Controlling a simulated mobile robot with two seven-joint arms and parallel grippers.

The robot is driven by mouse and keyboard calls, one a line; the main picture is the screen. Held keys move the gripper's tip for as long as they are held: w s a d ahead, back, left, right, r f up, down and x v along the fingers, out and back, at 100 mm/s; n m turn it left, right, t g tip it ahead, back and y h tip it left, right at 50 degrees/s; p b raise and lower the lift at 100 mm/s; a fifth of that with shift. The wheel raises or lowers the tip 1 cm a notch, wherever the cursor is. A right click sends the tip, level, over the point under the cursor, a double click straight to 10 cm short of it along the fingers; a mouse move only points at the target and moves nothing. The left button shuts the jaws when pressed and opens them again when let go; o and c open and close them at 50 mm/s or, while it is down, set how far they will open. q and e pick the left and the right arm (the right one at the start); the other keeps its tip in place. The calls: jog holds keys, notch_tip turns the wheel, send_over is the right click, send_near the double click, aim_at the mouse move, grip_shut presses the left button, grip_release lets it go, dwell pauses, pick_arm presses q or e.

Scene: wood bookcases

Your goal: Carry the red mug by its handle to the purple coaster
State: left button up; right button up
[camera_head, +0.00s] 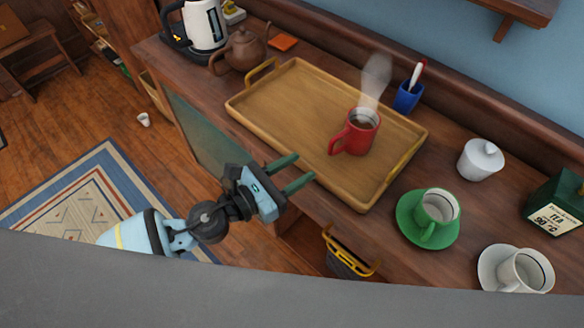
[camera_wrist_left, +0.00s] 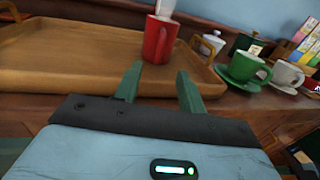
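The red mug (camera_head: 361,131) stands upright on the wooden tray (camera_head: 290,92), toward its right half, with a dark drink and steam rising. Its handle points left toward the tray's front edge. In the left wrist view the red mug (camera_wrist_left: 159,40) is beyond the fingertips, on the tray (camera_wrist_left: 75,52). My left gripper (camera_head: 296,170) is open and empty in front of the tray's near edge, apart from the mug. Its green fingers also show in the left wrist view (camera_wrist_left: 160,80). I see no purple coaster in either view; an orange square (camera_head: 283,43) lies behind the teapot. My right gripper is not in view.
Right of the tray stand a green cup on a green saucer (camera_head: 408,232), a white cup (camera_head: 527,270), a sugar pot (camera_head: 481,160) and a green tea box (camera_head: 556,205). A blue holder (camera_head: 407,97) stands behind the tray; a brown teapot (camera_head: 243,50) and kettle (camera_head: 204,25) stand left.

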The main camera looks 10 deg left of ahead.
pick_arm(q)
jog(key=shift+x, duration=4.3)
jog(key=shift+w+d, duration=0.1)
jog(key=shift+w, duration=0.1)
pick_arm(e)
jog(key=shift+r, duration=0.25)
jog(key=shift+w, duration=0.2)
pick_arm(q)
grip_shut()
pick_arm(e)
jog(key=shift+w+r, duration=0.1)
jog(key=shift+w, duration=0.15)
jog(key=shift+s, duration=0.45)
